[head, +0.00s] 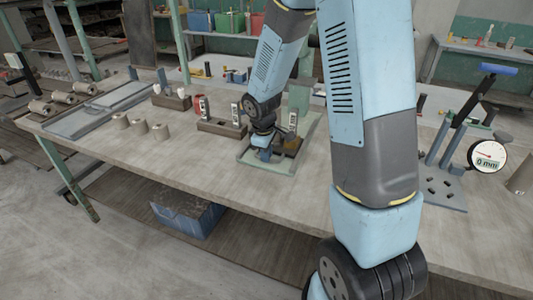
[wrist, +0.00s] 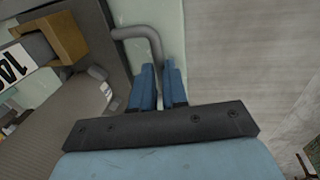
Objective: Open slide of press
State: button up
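My gripper (head: 264,150) is low over the worktable, at the front of a green-framed fixture (head: 247,157), which I take to be the press. In the wrist view, my two blue fingers (wrist: 158,88) stand close together on either side of a bent grey handle (wrist: 147,33). The handle fills the narrow gap between them, so the gripper looks shut on it. The handle curves out from a dark grey part (wrist: 100,30). A brass-coloured block (wrist: 62,37) and a white label with black marks (wrist: 15,65) are at the left. My arm hides part of the fixture.
A lever stand with a blue grip (head: 498,69) and a gauge reading 0 mm (head: 487,157) are at the right. The table's front strip (head: 190,160) is clear.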

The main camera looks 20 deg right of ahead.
jog(key=o, duration=0.5)
jog(key=shift+c, duration=0.2)
notch_tip(320, 180, up, 13)
jog(key=s+a, duration=0.1)
jog(key=s, duration=0.1)
jog(key=shift+a+r, duration=0.2)
jog(key=s+d+r+m+t, duration=0.2)
jog(key=s+r+m, duration=0.3)
jog(key=s, duration=0.6)
jog(key=s+d+r+m+t+y, duration=0.1)
jog(key=s+r+m, duration=0.4)
jog(key=s+r, duration=0.5)
jog(key=shift+s+d+m+t, duration=0.3)
jog(key=shift+s+d+t, duration=0.3)
jog(key=shift+d, duration=0.55)
